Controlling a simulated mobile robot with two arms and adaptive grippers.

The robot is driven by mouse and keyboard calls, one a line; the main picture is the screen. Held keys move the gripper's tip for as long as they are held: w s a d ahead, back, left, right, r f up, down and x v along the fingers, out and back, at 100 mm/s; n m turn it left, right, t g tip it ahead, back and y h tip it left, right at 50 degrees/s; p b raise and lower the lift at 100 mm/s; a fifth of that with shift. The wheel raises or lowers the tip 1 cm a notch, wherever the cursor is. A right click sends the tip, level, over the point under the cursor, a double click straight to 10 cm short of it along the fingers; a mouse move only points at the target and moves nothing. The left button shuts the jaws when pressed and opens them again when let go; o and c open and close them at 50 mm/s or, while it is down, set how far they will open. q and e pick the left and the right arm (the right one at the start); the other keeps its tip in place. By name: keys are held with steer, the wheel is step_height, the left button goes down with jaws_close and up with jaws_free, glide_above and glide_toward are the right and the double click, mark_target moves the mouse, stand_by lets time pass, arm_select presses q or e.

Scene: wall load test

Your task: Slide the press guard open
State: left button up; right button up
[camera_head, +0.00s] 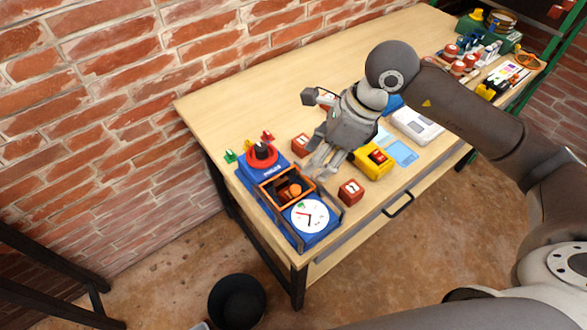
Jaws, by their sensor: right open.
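A blue press (247,177) stands at the table's near left corner. It has a red ring with a black knob on top at its back end and a round white dial (309,215) at its front end. An orange-framed guard (268,196) sits between them, with a dark interior and an orange part inside. My right gripper (323,170) is open and points down just behind and right of the orange frame. Its fingers come very close to the frame; I cannot tell whether they touch. My left gripper is out of view.
Red blocks (349,192) and a yellow box with a red button (374,160) lie right of the press. A white device (417,126) and blue cards are further right. Many small items crowd the table's far right. A brick wall (120,90) runs behind; a black bin (237,301) stands on the floor.

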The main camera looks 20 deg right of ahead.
steer(key=p, duration=0.1)
glide_above(296, 189)
steer(key=s+d, duration=0.1)
steer(key=d, duration=0.1)
step_height(296, 189, down, 5)
steer(key=x, duration=0.2)
steer(key=shift+w+f, duration=0.1)
steer(key=shift+f, duration=0.2)
steer(key=shift+p+x, duration=0.4)
steer(key=shift+x, duration=0.65)
steer(key=c, duration=0.4)
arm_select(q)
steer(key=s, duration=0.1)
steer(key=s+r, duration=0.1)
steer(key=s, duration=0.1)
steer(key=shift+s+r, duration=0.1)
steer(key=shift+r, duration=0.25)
arm_select(e)
jaws_close()
